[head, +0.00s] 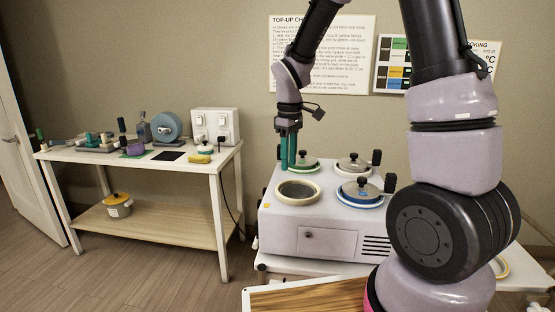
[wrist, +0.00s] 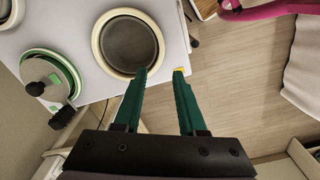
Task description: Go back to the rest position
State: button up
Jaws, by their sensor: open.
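My gripper (head: 288,165) hangs pointing down over the left part of the white wax warmer (head: 284,233). Its green fingers are apart with nothing between them, as the wrist view (wrist: 160,73) shows. The open well (head: 298,191) at the warmer's front left has a cream rim and a dark, empty-looking inside. In the wrist view this well (wrist: 128,45) lies just beyond the fingertips. A green-rimmed well with a lid (head: 306,160) stands behind it, partly hidden by the fingers. A blue-rimmed lidded well (head: 361,191) and another lidded well (head: 353,163) are on the right.
A side table (head: 60,155) at the left holds tools, a blue reel (head: 164,127) and a white switch box (head: 215,125). A yellow-lidded pot (head: 118,206) sits on its lower shelf. A wooden board (head: 310,298) is in front of the warmer. Floor between the tables looks clear.

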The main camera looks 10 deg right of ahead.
jog(key=s+d+r+m+t+y, duration=0.1)
jog(key=s+d+r+m+t, duration=0.2)
jog(key=r, duration=0.7)
jog(key=s+d+r+m+t+y, duration=0.1)
jog(key=s+d+r+m+t, duration=0.3)
jog(key=s+d+r+m, duration=0.3)
jog(key=s+r+m, duration=0.3)
jog(key=s+m, duration=0.1)
jog(key=s, duration=0.3)
jog(key=shift+s+r, duration=0.2)
jog(key=shift+r, duration=0.05)
